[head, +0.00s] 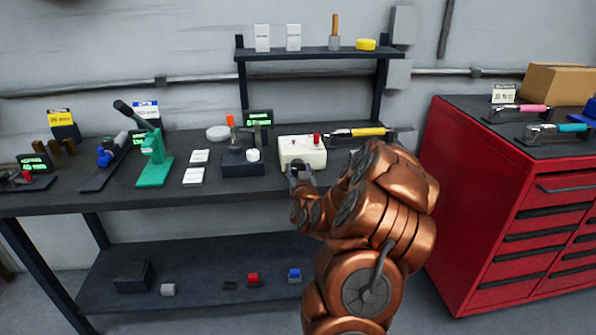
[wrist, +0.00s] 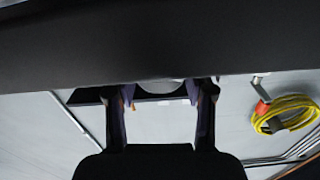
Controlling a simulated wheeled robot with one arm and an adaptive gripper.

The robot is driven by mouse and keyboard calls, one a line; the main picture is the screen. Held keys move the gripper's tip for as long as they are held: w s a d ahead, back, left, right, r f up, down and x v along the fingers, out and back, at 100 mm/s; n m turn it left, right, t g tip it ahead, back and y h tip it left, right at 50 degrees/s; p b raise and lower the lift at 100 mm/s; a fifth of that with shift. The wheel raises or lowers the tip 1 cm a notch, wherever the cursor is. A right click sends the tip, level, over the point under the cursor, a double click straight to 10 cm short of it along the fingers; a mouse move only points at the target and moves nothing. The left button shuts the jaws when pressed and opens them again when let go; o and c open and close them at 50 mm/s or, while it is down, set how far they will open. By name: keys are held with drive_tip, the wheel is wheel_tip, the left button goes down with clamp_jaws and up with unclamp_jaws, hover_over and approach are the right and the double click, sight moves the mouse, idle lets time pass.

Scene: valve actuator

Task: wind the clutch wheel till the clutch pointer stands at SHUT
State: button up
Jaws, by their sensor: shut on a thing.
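A cream-white actuator box (head: 316,152) stands on the workbench near its front edge, with a red knob and a small red mark on top. My gripper (head: 300,169) is at the front left of this box. Its fingers close around a small dark part there, which I take to be the clutch wheel (head: 299,164); it is mostly hidden by the fingers. In the wrist view my gripper (wrist: 162,100) has its fingers on either side of a pale rounded piece, partly cut off by a dark band. The clutch pointer and the word SHUT cannot be made out.
Left of the box stand a dark unit with a white knob (head: 253,155) and a green press (head: 154,160). A yellow-handled tool (head: 358,132) lies behind right. A red tool cabinet (head: 480,200) stands right of my arm. A shelf (head: 318,53) rises behind.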

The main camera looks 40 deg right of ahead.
drive_tip(key=shift+c, duration=1.2)
drive_tip(key=shift+f+m+b, duration=0.15)
drive_tip(key=shift+m+b, duration=0.15)
drive_tip(key=shift+b, duration=0.25)
drive_tip(key=shift+f+m+b, duration=0.1)
drive_tip(key=shift+m+b, duration=0.4)
drive_tip(key=shift+b, duration=0.45)
drive_tip(key=m+b, duration=0.2)
drive_tip(key=b, duration=0.1)
drive_tip(key=shift+m+b, duration=0.3)
drive_tip(key=shift+r+m+b, duration=0.2)
drive_tip(key=shift+m+b, duration=0.6)
drive_tip(key=shift+b, duration=0.15)
drive_tip(key=shift+r, duration=0.1)
drive_tip(key=o, duration=1.2)
drive_tip(key=shift+c, duration=0.2)
